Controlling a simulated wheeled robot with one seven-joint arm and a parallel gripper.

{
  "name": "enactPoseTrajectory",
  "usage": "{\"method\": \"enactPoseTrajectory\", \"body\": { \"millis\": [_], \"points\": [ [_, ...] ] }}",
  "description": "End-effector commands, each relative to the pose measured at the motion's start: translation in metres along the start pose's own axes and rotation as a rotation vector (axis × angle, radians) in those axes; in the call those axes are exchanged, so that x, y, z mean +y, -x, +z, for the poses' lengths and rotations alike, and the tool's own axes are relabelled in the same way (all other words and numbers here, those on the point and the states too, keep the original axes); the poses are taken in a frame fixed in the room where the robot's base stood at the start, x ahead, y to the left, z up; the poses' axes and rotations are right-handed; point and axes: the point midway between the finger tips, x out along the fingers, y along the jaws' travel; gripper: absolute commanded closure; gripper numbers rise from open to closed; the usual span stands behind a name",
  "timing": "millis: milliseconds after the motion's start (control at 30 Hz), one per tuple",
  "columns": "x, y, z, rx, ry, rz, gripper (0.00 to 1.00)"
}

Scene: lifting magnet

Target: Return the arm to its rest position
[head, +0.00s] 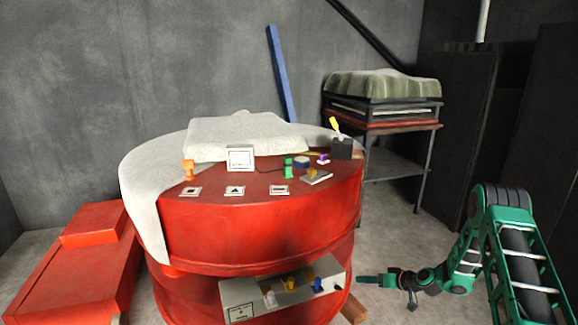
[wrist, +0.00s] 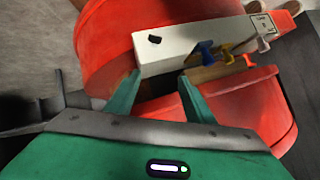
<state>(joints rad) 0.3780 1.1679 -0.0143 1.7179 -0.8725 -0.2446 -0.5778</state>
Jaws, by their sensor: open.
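My green arm stands at the right of the head view, bent at the elbow. Its forearm reaches down and left. My gripper (head: 368,279) points left, low beside the right side of the red drum (head: 262,232). In the wrist view my gripper (wrist: 160,97) is open, with its two green fingers apart and nothing between them. Beyond the fingertips is the pale grey control box (wrist: 180,42) with colored knobs. The same control box (head: 262,297) shows on the drum's front in the head view. The gripper appears clear of it.
On the drum top are a white cloth (head: 245,138), an orange stamp-like piece (head: 188,169), a framed card (head: 240,158) and several small items. A red box (head: 75,270) lies at left. A metal rack (head: 395,160) stands behind. Open floor (head: 400,235) lies between drum and arm.

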Motion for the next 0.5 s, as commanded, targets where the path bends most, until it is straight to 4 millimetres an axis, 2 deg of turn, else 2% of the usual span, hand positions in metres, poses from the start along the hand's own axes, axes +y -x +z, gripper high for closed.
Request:
{"method": "enactPoseTrajectory", "body": {
  "millis": [33,100,267,500],
  "points": [
    [-0.004,0.013,-0.012,-0.027,0.015,0.013,0.52],
    [-0.01,0.031,-0.021,-0.072,0.025,0.03,0.52],
    [-0.021,0.074,-0.038,-0.169,0.034,0.082,0.52],
    [-0.041,0.149,-0.056,-0.3,0.023,0.179,0.52]
  ]
}}
